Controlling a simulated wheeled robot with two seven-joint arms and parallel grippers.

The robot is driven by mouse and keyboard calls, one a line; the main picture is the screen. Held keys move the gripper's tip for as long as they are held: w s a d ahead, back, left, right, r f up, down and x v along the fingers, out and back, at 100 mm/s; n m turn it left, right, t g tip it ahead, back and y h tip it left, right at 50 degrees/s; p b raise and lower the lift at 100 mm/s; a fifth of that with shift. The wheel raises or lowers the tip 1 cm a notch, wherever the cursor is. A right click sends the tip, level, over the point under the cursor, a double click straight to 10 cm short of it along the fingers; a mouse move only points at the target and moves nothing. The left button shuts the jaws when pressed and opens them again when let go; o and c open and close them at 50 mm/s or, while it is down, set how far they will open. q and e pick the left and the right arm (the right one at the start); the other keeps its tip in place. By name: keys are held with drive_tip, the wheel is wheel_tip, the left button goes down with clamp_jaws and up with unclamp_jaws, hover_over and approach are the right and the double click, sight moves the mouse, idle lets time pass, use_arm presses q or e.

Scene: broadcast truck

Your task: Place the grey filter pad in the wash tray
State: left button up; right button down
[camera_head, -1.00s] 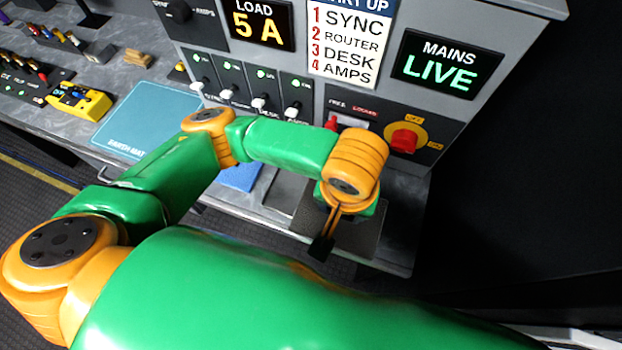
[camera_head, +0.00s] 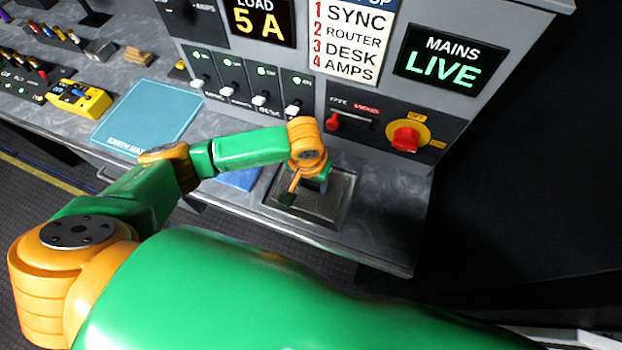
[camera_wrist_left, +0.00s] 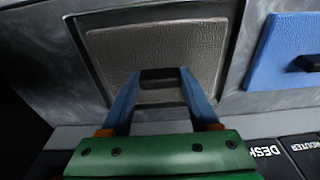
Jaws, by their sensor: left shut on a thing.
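The grey filter pad (camera_head: 322,203) is a flat textured slab with a dark handle; it also fills much of the left wrist view (camera_wrist_left: 150,50). My left gripper (camera_head: 287,198) is shut on the pad's handle (camera_wrist_left: 160,76). The wash tray (camera_head: 347,207) is a shallow dark tray with a raised rim, and its rim shows around the pad in the left wrist view (camera_wrist_left: 232,50). The pad lies within the rim's outline. I cannot tell whether it touches the tray floor. My wrist hides part of the pad and tray. My right gripper is out of view.
A blue pad (camera_head: 238,179) with a dark handle lies left of the tray. The power panel (camera_head: 385,128) with red knobs rises behind it. A teal mat (camera_head: 150,113) and yellow box (camera_head: 80,100) are farther left. Bare worktop (camera_head: 395,215) lies right of the tray.

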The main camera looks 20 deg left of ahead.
sight(309, 194)
use_arm(q)
drive_tip(key=shift+f, duration=0.15)
drive_tip(key=o, duration=1.4)
drive_tip(key=r, duration=0.4)
drive_tip(key=s+r, duration=0.1)
drive_tip(key=r, duration=0.7)
drive_tip(key=shift+s+r+p, duration=0.1)
drive_tip(key=shift+s+p, duration=0.1)
drive_tip(key=shift+p, duration=0.2)
